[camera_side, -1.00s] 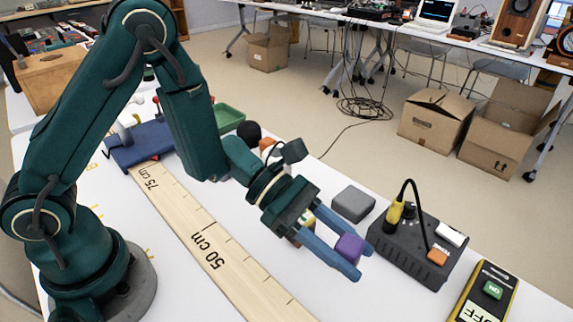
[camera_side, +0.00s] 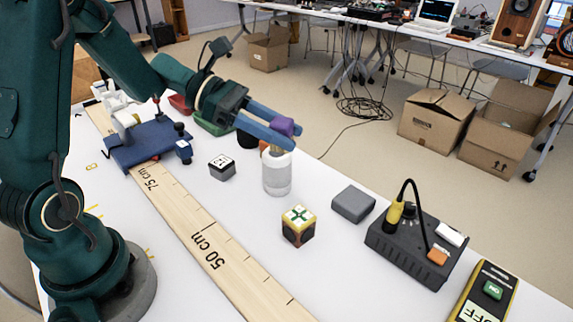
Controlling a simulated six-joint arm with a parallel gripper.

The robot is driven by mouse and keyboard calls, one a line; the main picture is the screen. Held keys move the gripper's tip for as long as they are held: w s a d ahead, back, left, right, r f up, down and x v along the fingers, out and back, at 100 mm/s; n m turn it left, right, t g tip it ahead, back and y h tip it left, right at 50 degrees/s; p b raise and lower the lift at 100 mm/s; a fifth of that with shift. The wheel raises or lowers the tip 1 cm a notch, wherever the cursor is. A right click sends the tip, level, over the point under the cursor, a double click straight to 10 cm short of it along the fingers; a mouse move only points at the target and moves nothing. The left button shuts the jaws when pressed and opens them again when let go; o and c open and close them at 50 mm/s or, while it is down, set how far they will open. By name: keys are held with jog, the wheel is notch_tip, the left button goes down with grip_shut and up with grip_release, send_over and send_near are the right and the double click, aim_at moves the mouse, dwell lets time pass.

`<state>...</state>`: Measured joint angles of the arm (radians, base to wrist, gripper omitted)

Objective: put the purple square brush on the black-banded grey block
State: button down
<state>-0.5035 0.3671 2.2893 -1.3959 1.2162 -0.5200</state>
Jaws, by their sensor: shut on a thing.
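My gripper (camera_side: 292,136) is shut on the purple square brush (camera_side: 284,126) and holds it up above the table, over the white cylinder's top in the picture. Only part of the brush shows between the blue fingers. A small grey block with a dark band (camera_side: 222,168) and a marked light top sits on the table, left of and below my gripper in the picture. A plain grey block (camera_side: 353,204) lies further right; no black band shows on it.
A white cylinder (camera_side: 277,177) stands just below my gripper in the picture. A yellow-and-black cube (camera_side: 299,226), a wooden ruler (camera_side: 206,230), a blue vise-like tool (camera_side: 145,146) and a dark switch box (camera_side: 400,250) are on the table. Bare table lies around the small banded block.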

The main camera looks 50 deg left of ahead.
jog(key=s+a+r+n+t, duration=0.1)
jog(key=s+a+r, duration=0.4)
jog(key=r, duration=0.3)
jog(key=s+d+f+m+g+h, duration=0.2)
jog(key=s+f+m+g, duration=0.65)
jog(key=m+g, duration=0.2)
jog(key=s+a+f+m+g+y, duration=0.3)
jog(key=s+a+m+g+y, duration=0.3)
jog(key=m+g+y, duration=0.55)
jog(key=w+a+r+m+t+y, duration=0.1)
jog(key=a+r+m+t+y, duration=0.2)
jog(key=a+m+t+y, duration=0.85)
jog(key=w+a+r+m+t+y, duration=0.35)
jog(key=w+r+m+t, duration=0.45)
jog(key=m, duration=0.6)
send_over(221, 162)
jog(key=shift+h, duration=0.25)
notch_tip(221, 162, down, 15)
jog(key=shift+r, duration=0.1)
jog(key=shift+f, duration=2.1)
